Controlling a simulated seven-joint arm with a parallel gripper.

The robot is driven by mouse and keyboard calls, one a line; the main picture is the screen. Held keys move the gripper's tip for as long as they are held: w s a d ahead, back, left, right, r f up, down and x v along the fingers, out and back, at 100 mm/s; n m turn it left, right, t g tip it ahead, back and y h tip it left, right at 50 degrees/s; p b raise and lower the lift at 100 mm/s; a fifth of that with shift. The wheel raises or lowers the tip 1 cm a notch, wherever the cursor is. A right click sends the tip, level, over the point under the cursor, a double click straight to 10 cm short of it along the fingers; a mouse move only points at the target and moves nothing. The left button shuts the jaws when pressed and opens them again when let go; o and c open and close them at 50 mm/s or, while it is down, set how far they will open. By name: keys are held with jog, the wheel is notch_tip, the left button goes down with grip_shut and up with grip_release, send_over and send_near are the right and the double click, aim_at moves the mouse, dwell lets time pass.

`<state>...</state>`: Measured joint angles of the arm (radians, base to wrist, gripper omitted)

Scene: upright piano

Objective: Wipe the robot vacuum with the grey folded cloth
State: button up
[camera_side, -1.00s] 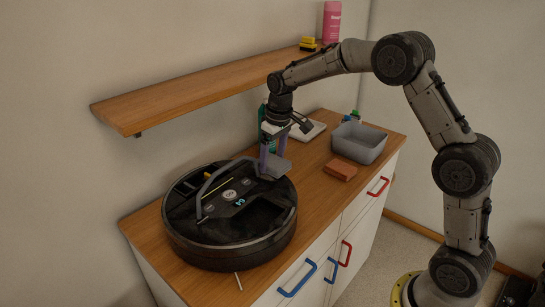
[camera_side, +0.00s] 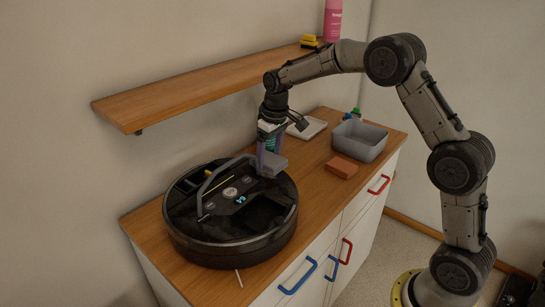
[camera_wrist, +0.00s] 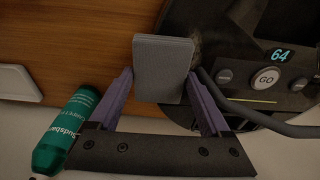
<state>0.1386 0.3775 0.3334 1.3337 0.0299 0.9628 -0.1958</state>
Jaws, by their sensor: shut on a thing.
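The robot vacuum (camera_side: 235,240) is a large black round unit with a handle and a lit display, on the left part of the wooden counter. It also shows in the wrist view (camera_wrist: 230,40), at the right. My gripper (camera_side: 270,160) points down at the vacuum's far right edge, its purple fingers shut on the grey folded cloth (camera_side: 273,165). In the wrist view the cloth (camera_wrist: 163,68) sits between the two fingertips and overlaps the vacuum's edge. I cannot tell whether the cloth touches the vacuum's top.
A green bottle (camera_wrist: 70,130) stands behind my gripper. A grey bin (camera_side: 358,143), a reddish-brown block (camera_side: 341,168) and a white tray (camera_side: 308,128) are on the counter's right part. A wooden shelf (camera_side: 200,87) overhangs the back. A white stick (camera_side: 239,279) lies before the vacuum.

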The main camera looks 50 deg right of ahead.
jog(key=shift+w, duration=0.4)
jog(key=shift+s, duration=1.1)
jog(key=shift+w, duration=0.15)
jog(key=shift+w+f, duration=0.2)
jog(key=shift+w, duration=0.7)
jog(key=shift+s, duration=1.15)
jog(key=shift+w+r, duration=0.2)
jog(key=shift+w, duration=0.95)
jog(key=shift+s, duration=0.1)
